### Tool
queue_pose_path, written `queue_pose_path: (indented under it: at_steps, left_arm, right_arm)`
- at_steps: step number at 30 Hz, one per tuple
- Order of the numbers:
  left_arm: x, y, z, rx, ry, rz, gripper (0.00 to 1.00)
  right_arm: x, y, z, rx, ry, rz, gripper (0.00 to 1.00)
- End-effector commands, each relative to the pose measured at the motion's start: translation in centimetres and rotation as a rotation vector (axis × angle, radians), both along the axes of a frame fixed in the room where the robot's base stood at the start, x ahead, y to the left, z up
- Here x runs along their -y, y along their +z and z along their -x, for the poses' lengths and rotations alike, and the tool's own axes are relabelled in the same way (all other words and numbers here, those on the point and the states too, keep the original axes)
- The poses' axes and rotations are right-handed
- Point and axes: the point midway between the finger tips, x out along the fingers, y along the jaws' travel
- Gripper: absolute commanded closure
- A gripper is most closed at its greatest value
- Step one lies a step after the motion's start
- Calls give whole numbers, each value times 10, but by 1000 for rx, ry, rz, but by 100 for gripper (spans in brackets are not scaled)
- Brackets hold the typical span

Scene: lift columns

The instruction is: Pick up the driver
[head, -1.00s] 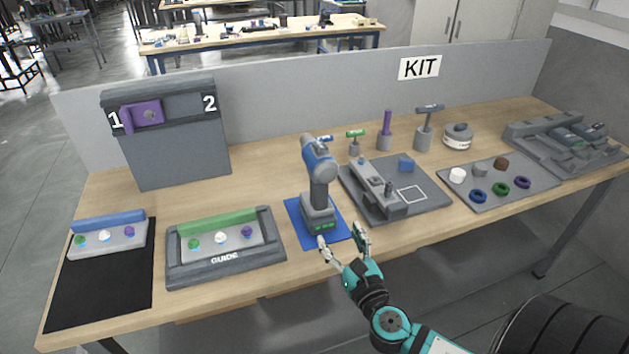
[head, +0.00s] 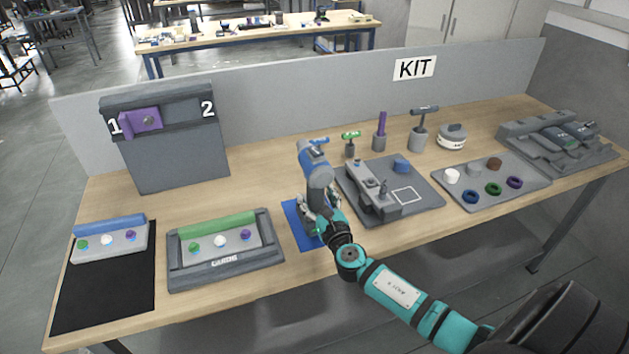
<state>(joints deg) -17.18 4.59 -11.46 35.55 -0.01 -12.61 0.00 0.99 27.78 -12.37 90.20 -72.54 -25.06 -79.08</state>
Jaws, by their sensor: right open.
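The driver (head: 316,168) is a grey and blue power tool standing upright on a blue mat (head: 293,214) near the middle of the table. My right gripper (head: 318,210) is open at the driver's lower part, with its fingers around or beside the handle and base. My gripper and wrist hide most of the driver's base, so I cannot tell whether the fingers touch it. My left gripper is not in view.
Right of the driver is a grey fixture board (head: 421,199) with a blue block. Left is the GUIDE tray (head: 180,276). Behind stand a green-handled tool (head: 351,136), a purple-handled tool (head: 381,125) and a grey T-handled tool (head: 423,115).

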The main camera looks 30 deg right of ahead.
Motion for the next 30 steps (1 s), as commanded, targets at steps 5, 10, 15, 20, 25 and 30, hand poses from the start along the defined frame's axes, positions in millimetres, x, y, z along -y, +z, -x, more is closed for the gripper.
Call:
queue_pose_path:
  at_steps: [5, 10, 15, 20, 25, 30]
  left_arm:
    - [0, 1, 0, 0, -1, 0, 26]
    - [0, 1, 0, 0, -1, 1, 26]
    - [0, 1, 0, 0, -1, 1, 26]
    - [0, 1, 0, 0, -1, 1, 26]
    - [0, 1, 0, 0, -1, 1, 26]
    - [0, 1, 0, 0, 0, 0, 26]
  right_arm:
    - [3, 0, -15, 0, 1, 0, 35]
    - [3, -1, -16, -1, 1, 0, 35]
    - [3, -1, -15, -1, 1, 0, 50]
    - [3, -1, -15, -1, 1, 0, 71]
    - [3, -1, -15, -1, 1, 0, 93]
    - [3, -1, -15, -1, 1, 0, 100]
